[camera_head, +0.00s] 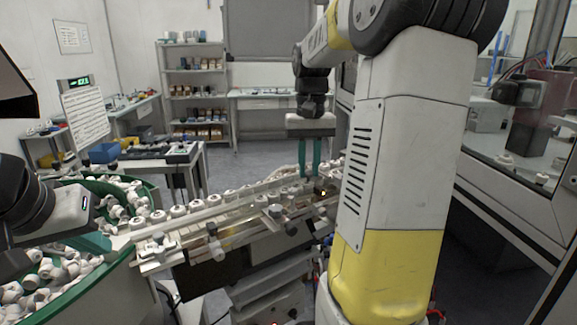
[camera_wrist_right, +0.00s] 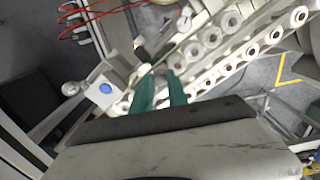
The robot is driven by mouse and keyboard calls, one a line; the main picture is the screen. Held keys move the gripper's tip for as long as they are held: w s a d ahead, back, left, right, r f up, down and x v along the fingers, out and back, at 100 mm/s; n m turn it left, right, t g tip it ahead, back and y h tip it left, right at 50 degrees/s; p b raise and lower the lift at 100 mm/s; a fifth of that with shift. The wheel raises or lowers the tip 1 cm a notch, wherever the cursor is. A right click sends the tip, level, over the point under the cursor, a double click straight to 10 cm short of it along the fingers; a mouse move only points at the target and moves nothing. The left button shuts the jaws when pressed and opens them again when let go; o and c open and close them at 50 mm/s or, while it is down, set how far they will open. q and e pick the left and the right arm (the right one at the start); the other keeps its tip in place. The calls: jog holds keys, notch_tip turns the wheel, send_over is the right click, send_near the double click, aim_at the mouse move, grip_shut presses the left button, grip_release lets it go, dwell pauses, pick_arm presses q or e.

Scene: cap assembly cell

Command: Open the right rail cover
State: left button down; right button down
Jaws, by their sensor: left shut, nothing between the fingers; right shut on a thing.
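The cap rail (camera_head: 237,200) runs across the middle of the head view, with a row of white caps along it. The right rail cover (camera_head: 322,187) is at its far right end, small and partly hidden by my right arm. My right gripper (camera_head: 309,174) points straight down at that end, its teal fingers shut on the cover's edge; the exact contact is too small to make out. In the right wrist view its fingers (camera_wrist_right: 162,84) reach down beside the row of caps. My left gripper (camera_head: 98,243) is shut and empty, near the rail's left end, over the cap bin.
A green-rimmed bin (camera_head: 128,262) full of white caps stands at the left. A metal knob (camera_head: 275,211) stands on the rail's near side. A machine enclosure (camera_head: 515,205) is at the right. Shelves (camera_head: 196,90) and a table stand at the back, clear of the rail.

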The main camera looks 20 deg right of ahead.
jog(key=shift+r, duration=0.1)
jog(key=g, duration=0.1)
jog(key=w+g, duration=0.1)
jog(key=w+r+g+h, duration=0.1)
jog(key=shift+a+r+g, duration=0.1)
jog(key=shift+a+g, duration=0.15)
jog(key=shift+g, duration=0.15)
jog(key=shift+w+a+r+g+h, duration=0.1)
jog(key=shift+w+r+g+h, duration=0.2)
jog(key=shift+g, duration=0.45)
jog(key=shift+w+a+r+g, duration=0.1)
jog(key=shift+w+g, duration=0.3)
jog(key=shift+g, duration=0.35)
